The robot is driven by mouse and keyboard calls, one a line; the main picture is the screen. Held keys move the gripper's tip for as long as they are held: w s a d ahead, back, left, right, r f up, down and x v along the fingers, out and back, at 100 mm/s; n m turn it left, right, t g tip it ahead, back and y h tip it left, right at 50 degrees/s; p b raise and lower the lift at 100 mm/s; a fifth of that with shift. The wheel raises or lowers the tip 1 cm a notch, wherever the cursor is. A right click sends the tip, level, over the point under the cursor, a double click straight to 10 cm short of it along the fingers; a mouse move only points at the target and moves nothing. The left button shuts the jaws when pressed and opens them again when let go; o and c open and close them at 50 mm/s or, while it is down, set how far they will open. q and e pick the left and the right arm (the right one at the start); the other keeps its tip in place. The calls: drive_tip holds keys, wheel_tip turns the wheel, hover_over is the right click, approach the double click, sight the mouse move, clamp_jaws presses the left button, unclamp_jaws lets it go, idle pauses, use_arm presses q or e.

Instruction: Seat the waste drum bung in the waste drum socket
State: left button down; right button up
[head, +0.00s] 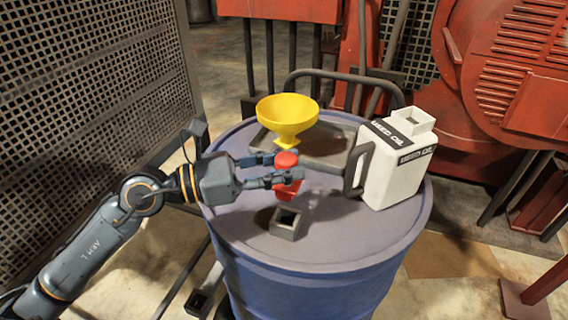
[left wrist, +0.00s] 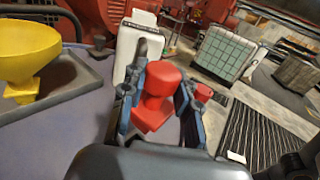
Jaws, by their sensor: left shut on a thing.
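The red waste drum bung (head: 287,178) is held between the fingers of my left gripper (head: 284,170), upright or nearly so, above the drum top. The bung also shows in the left wrist view (left wrist: 154,96), between the two fingers. The waste drum socket (head: 286,222) is a small dark square collar with an open top on the blue drum (head: 340,245). It lies just below and in front of the bung in the head view, apart from it. The socket does not show in the left wrist view. My right gripper is in neither view.
A yellow funnel (head: 287,115) stands in a dark tray (head: 335,135) behind my gripper. A white used-oil jug (head: 397,160) stands at the right of the drum top. The drum top in front of the socket is clear. A perforated metal panel (head: 90,80) stands at the left.

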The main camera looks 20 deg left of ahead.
sight(276, 186)
use_arm(q)
drive_tip(key=shift+f+b, duration=0.45)
drive_tip(key=shift+f, duration=0.45)
drive_tip(key=shift+f+b, duration=1.25)
drive_tip(key=shift+b, duration=0.15)
drive_tip(key=shift+f+b, duration=2.2)
drive_tip(key=shift+f, duration=0.1)
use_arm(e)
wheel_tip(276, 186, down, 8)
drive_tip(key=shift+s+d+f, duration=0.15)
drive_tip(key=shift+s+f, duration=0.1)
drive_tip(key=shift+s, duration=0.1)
use_arm(q)
drive_tip(key=c, duration=0.9)
unclamp_jaws()
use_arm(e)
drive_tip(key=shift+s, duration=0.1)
